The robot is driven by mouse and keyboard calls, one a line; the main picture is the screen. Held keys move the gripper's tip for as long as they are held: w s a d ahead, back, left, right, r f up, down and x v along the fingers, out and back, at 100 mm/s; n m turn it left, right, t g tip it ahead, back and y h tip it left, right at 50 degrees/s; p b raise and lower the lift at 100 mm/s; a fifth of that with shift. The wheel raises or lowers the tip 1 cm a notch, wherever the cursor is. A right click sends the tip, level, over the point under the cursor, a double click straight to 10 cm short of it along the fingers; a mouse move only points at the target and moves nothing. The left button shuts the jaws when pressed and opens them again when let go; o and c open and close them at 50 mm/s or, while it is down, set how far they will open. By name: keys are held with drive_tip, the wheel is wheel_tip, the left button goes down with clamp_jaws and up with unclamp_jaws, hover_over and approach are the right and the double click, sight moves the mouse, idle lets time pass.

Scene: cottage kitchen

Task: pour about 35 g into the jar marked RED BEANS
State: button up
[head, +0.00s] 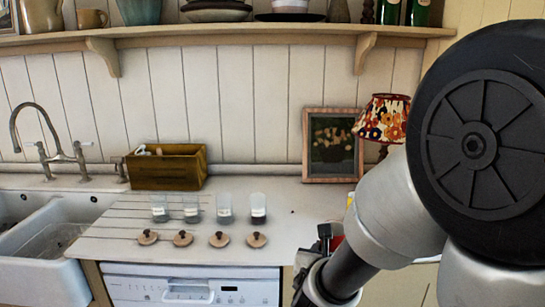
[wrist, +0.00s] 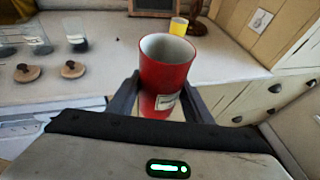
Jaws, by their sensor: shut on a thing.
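My gripper (wrist: 160,100) is shut on a red container (wrist: 166,72) with a pale label, its open mouth facing up in the wrist view. Its contents cannot be made out. In the head view my arm hides most of it. Several clear jars stand in a row on the counter: the leftmost jar (head: 158,209), a second jar (head: 191,210), a third (head: 224,210) with a greyish bottom, and the rightmost jar (head: 258,209) with dark contents low inside. Their markings are too small to read. The red container is apart from the jars, to their right.
Several round wooden lids (head: 183,239) lie in front of the jars. A wooden box (head: 166,168) stands behind, a sink (head: 50,240) at left. A picture frame (head: 332,145), lamp (head: 383,120) and yellow cup (wrist: 179,26) are at the back right. Counter right of the jars is mostly clear.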

wheel_tip(320, 180, up, 13)
drive_tip(key=p, duration=1)
drive_tip(key=shift+f, duration=0.2)
drive_tip(key=shift+w, duration=0.1)
